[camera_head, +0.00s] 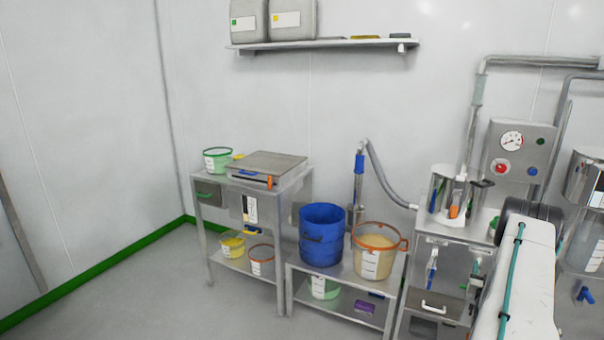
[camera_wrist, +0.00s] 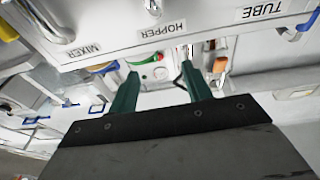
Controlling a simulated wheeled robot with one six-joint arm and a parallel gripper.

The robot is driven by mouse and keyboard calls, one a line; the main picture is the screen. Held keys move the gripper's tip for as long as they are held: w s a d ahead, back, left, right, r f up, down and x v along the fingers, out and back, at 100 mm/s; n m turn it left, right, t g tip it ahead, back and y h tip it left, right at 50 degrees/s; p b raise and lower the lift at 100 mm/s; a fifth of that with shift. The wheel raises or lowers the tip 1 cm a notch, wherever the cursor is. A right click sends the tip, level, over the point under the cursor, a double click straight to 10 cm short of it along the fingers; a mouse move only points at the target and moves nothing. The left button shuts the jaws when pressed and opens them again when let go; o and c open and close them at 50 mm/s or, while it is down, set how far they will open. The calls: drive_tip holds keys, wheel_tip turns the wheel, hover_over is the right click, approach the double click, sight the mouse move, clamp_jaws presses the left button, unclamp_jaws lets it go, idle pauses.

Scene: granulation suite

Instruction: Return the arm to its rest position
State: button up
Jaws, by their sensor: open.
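My arm (camera_head: 525,270), white with a teal cable, shows at the right edge of the head view, in front of the steel equipment. My gripper is not in sight in the head view. In the wrist view my gripper (camera_wrist: 160,72) has two green fingers set apart, with nothing held between them. Beyond the fingers is a pale panel (camera_wrist: 200,28) with labels reading MIXER, HOPPER and TUBE. Whether the fingertips touch anything cannot be told.
A low steel bench holds a blue tub (camera_head: 321,236) and an orange-rimmed bucket (camera_head: 378,252). A scale (camera_head: 267,166) sits on a steel table to the left. A gauge box (camera_head: 519,150) stands near my arm. The floor (camera_head: 130,290) at left is clear.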

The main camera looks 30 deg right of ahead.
drive_tip(key=w+a+f+g+y, duration=0.3)
drive_tip(key=a+f+g+y, duration=0.15)
drive_tip(key=y, duration=0.25)
drive_tip(key=w+a+r+n+g+y, duration=0.1)
drive_tip(key=a+r+g+y, duration=0.1)
drive_tip(key=a+r, duration=0.5)
drive_tip(key=w+a+r+n+g+y, duration=0.1)
drive_tip(key=a+r+y, duration=0.25)
drive_tip(key=a, duration=0.75)
drive_tip(key=w+a+r+n+g+y, duration=0.1)
drive_tip(key=a+r+g+y, duration=0.1)
drive_tip(key=a+r, duration=0.5)
drive_tip(key=s+a+r+n, duration=0.2)
drive_tip(key=s+a+r, duration=0.4)
drive_tip(key=a, duration=0.7)
drive_tip(key=s+a+r+n+y, duration=0.1)
drive_tip(key=s+a+r+n, duration=0.2)
drive_tip(key=s+a+r, duration=0.4)
drive_tip(key=s+a+r+n+y, duration=0.1)
drive_tip(key=s+a+r+n, duration=0.2)
drive_tip(key=a, duration=1.8)
drive_tip(key=s+r, duration=0.3)
drive_tip(key=r, duration=0.3)
drive_tip(key=shift+s+r, duration=0.25)
drive_tip(key=shift+s, duration=0.1)
drive_tip(key=shift+g+y, duration=0.25)
